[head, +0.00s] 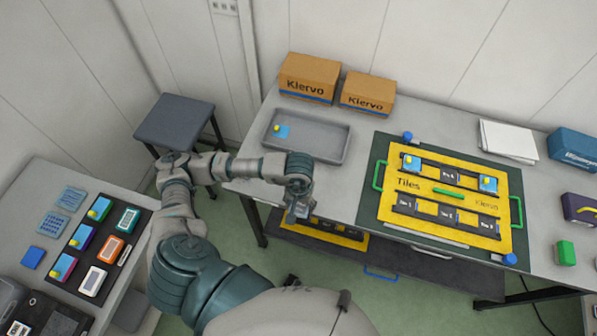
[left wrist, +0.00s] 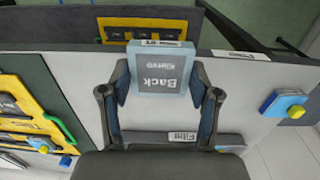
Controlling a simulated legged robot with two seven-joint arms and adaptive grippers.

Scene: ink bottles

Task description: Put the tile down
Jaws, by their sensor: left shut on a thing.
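My left gripper (head: 299,204) is shut on a tile and holds it near the front edge of the main table, left of the yellow board. In the left wrist view the tile (left wrist: 160,72) is pale blue with a grey face reading "Back", gripped between both fingers. I cannot tell whether it touches the table. The yellow tile board (head: 447,191) lies on a dark green mat (head: 371,205). Blue tiles with yellow knobs sit at its upper left (head: 411,163) and upper right (head: 488,184). Other slots look dark. My right gripper is not in view.
A grey tray (head: 330,142) holds a blue tile with a yellow knob (head: 281,131). Two cardboard boxes (head: 309,78) stand behind it. A second yellow panel (head: 326,233) lies below the table edge. The left table (head: 35,200) carries coloured boxes. Bare tabletop lies between tray and mat.

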